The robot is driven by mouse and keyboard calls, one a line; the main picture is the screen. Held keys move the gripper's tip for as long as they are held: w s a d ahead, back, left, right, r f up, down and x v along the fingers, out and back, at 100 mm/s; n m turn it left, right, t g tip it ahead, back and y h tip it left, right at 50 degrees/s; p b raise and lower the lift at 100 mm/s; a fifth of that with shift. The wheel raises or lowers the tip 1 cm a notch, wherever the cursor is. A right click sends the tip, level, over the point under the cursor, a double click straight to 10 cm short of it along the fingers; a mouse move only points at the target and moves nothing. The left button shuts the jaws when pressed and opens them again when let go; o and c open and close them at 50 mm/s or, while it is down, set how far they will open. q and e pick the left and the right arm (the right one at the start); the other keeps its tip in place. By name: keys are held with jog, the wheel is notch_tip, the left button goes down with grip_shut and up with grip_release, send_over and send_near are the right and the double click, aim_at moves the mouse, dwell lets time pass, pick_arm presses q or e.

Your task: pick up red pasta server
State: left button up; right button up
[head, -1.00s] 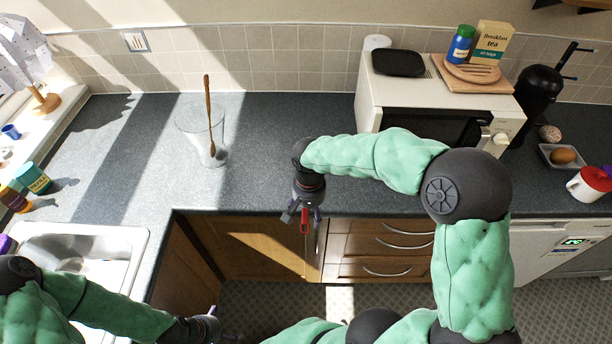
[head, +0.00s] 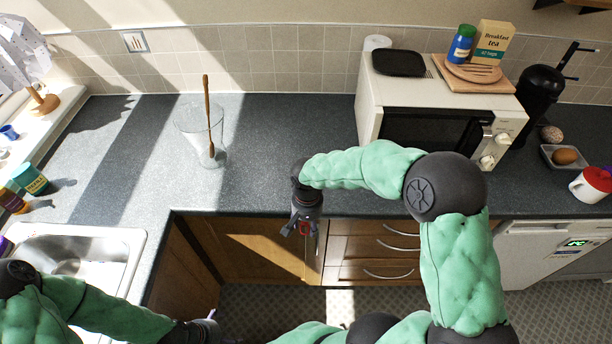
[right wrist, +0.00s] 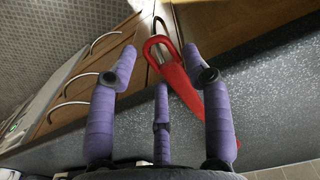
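The red pasta server (right wrist: 174,75) shows in the right wrist view as a red handle with a looped end. It slants between the spread purple fingers of my right gripper (right wrist: 160,62) and runs behind the right-hand finger, which hides part of it. My right gripper is open; I cannot tell whether any finger touches the handle. In the head view my right gripper (head: 303,230) points down at the counter's front edge, with a little red of the server (head: 306,231) between its fingers. My left gripper (head: 212,322) is low in the head view, its fingers barely visible.
A clear container (head: 190,122) with a wooden utensil (head: 208,105) stands there. The sink (head: 75,255) is at left; drawers (head: 375,245) lie below the counter edge.

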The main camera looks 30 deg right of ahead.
jog(key=c, duration=0.6)
jog(key=shift+c, duration=0.3)
jog(key=shift+r, duration=0.1)
